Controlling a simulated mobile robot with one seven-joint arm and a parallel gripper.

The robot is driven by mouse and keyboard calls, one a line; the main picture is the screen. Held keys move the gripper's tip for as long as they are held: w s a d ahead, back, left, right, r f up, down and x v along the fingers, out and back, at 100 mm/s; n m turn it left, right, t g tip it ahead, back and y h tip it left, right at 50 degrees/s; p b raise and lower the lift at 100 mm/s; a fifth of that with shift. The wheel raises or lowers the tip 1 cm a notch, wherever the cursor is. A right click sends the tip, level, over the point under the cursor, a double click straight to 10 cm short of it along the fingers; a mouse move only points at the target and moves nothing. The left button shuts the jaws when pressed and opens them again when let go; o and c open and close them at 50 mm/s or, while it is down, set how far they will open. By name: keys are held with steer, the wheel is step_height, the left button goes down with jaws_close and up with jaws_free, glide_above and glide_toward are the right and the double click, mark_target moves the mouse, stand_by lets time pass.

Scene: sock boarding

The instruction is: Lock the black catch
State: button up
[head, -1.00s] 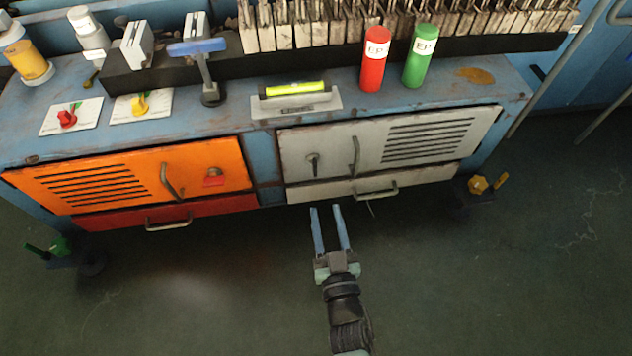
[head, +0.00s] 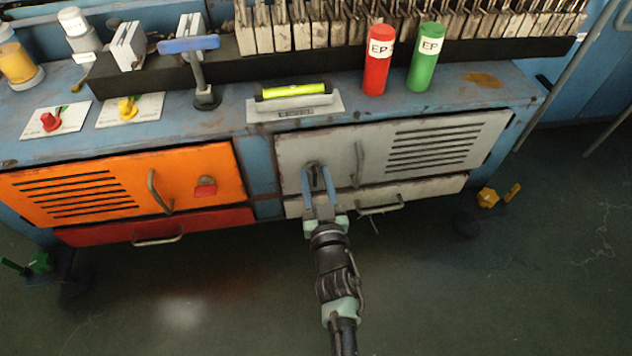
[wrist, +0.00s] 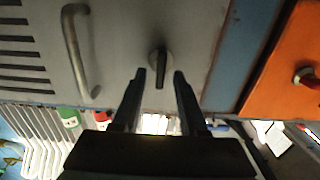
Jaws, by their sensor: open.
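The black catch (wrist: 160,68) is a small dark lever on a round grey plate, on the grey cabinet door (head: 285,150). In the wrist view its lever points straight down the picture, between my fingertips. My gripper (head: 317,170) is open in front of the catch, with one finger on each side of it; the fingertips also show in the wrist view (wrist: 160,74). I see gaps between both fingers and the lever. In the head view the fingers partly hide the catch. I cannot tell how deep the fingers reach around it.
A curved door handle (head: 357,163) is just right of my gripper in the head view. A drawer with a handle (head: 380,208) lies below. The orange door (head: 110,185) with its red catch (head: 205,187) is to the left. The floor in front is clear.

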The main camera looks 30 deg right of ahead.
jaws_close()
